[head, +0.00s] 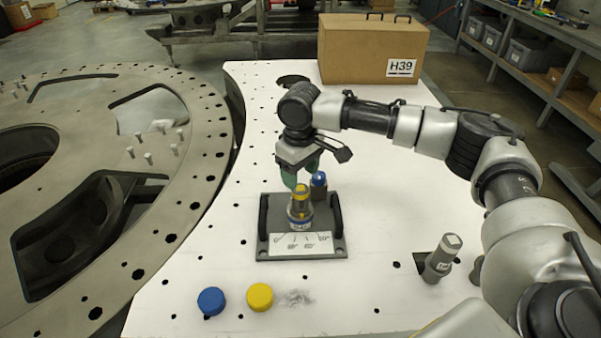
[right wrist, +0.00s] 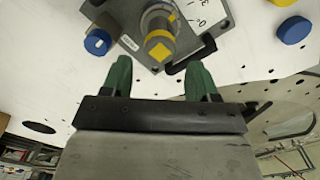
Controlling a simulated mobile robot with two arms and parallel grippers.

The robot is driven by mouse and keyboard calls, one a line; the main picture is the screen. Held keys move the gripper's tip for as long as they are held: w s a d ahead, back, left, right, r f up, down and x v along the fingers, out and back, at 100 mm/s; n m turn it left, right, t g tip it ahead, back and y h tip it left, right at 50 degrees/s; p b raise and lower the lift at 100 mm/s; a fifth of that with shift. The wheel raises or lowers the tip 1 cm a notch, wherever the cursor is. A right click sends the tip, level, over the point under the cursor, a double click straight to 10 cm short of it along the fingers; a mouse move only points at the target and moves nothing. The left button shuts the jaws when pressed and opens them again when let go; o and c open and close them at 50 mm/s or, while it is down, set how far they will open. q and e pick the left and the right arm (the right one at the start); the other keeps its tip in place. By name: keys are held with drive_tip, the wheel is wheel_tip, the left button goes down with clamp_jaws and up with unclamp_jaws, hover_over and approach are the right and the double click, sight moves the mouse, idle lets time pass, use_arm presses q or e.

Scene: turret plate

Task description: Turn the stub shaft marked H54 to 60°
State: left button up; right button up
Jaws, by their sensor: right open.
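A stub shaft (head: 299,210) with a grey body, a blue band and a yellow mark on top stands on a dark plate (head: 330,250). Its small label is too blurred to read. A white angle scale (head: 301,244) lies in front of it. The shaft also shows in the right wrist view (right wrist: 160,22), with a yellow stripe across its end. My right gripper (head: 301,176), with green fingers, is above and just behind the shaft. In the right wrist view its fingers (right wrist: 158,78) are apart with nothing between them. My left gripper is not in view.
A blue-topped peg (head: 319,181) stands close behind the shaft. Black handles flank the plate. Another grey shaft (head: 441,258) stands at right. Blue (head: 211,301) and yellow (head: 260,297) caps lie in front. A box marked H39 (head: 360,50) is behind. A perforated ring (head: 80,90) is left.

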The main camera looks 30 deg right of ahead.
sight(300, 188)
drive_tip(key=shift+f+b, duration=0.45)
drive_tip(key=shift+f, duration=0.75)
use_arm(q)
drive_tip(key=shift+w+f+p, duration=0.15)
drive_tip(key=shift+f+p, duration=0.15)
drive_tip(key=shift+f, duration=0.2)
use_arm(e)
drive_tip(key=shift+f, duration=1.4)
drive_tip(key=shift+c, duration=0.2)
drive_tip(key=c, duration=0.6)
drive_tip(key=shift+c, duration=0.2)
drive_tip(key=shift+r+n+p, duration=0.2)
drive_tip(key=shift+n+p, duration=0.4)
drive_tip(key=shift+p, duration=0.25)
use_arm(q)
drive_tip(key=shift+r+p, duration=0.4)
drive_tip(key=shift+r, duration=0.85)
use_arm(e)
drive_tip(key=shift+f+n, duration=0.15)
drive_tip(key=shift+n, duration=0.25)
